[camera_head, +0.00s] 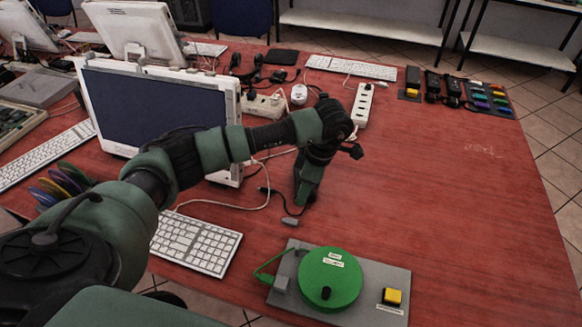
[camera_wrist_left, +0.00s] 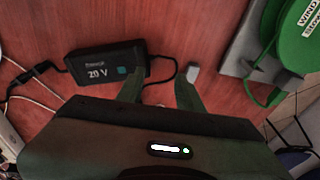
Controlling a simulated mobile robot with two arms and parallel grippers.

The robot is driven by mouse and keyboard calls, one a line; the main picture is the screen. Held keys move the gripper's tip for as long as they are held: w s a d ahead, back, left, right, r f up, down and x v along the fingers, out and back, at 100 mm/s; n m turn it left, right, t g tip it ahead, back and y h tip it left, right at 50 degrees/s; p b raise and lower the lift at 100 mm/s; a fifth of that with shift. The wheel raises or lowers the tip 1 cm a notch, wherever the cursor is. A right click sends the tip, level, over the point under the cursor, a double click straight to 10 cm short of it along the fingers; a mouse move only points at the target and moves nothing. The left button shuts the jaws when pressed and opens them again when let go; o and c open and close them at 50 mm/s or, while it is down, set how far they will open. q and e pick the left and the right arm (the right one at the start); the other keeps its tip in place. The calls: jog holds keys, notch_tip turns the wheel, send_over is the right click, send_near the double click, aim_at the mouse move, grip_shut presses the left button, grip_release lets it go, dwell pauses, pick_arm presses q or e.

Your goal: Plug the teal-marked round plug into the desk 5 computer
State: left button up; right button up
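My left gripper (camera_head: 304,196) points down over the red desk beside the white-framed computer (camera_head: 150,112). In the left wrist view its two fingers (camera_wrist_left: 156,92) stand apart with nothing clearly held between them. A black adapter marked "20 V" (camera_wrist_left: 98,77) with a teal square lies just beyond the left finger. Its thin black cable curves toward the gap between the fingers. A grey plug (camera_wrist_left: 193,73) lies by the right fingertip and shows in the head view (camera_head: 290,221). I cannot make out a teal-marked round plug or a desk number. My right gripper is not in view.
A green winder (camera_head: 330,278) on a grey plate stands at the front, near a white keyboard (camera_head: 197,243). The desk's right side is clear.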

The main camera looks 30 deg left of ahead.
aim_at(270, 189)
pick_arm(q)
jog(key=a+y, duration=0.1)
jog(key=a, duration=0.1)
jog(key=a+r+y+b, duration=0.1)
jog(key=a, duration=0.1)
jog(key=w+a, duration=0.1)
jog(key=a, duration=0.2)
jog(key=shift+a+r+n+y, duration=0.1)
jog(key=shift+r+n+y, duration=0.1)
jog(key=shift+n+y, duration=0.15)
jog(key=shift+b+x, duration=2.25)
jog(key=shift+x, duration=1.3)
jog(key=shift+s+a, duration=0.1)
jog(key=shift+s, duration=0.1)
grip_shut()
notch_tip(270, 189, up, 7)
jog(key=p, duration=0.5)
jog(key=c, duration=0.6)
grip_release()
grip_shut()
